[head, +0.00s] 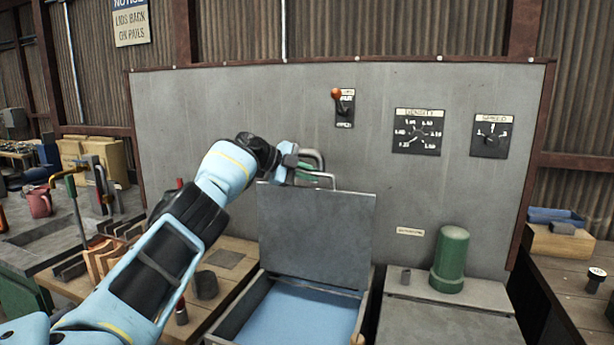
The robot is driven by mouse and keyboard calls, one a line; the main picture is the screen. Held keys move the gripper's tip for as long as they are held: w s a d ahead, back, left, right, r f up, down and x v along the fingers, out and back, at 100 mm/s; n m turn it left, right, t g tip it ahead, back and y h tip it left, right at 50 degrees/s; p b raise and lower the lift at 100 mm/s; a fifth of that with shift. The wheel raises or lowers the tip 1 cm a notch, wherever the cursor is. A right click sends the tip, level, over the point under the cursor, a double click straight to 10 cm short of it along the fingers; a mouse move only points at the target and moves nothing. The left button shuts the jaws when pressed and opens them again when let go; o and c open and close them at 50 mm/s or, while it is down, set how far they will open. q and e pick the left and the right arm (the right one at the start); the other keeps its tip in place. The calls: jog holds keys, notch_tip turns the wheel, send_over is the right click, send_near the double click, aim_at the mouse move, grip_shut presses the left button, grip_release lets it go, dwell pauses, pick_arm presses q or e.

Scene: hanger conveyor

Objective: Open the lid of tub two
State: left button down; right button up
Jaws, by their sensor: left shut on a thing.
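The tub (230,326) stands low in the middle of the head view, with pale blue inside it. I see no number on it. Its grey lid (317,236) stands raised, close to upright, at the tub's back edge. A metal handle (318,177) shows at the lid's top edge. My left gripper (305,166) is at this handle and shut on it; the fingertips are small and partly hidden. My left arm reaches in from the lower left. My right gripper is not in view.
A grey panel (380,190) stands behind the tub, with a red-knobbed lever (337,93) and two dials. A green cylinder (452,259) stands on the bench to the right. A cluttered bench (100,240) with a red mug (38,201) is at the left.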

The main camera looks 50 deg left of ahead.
pick_arm(q)
jog(key=shift+w+a, duration=0.2)
jog(key=shift+w, duration=0.25)
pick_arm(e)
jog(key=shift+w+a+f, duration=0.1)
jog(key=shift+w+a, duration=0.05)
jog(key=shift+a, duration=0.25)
pick_arm(q)
jog(key=c, duration=1.5)
grip_release()
jog(key=shift+a, duration=0.1)
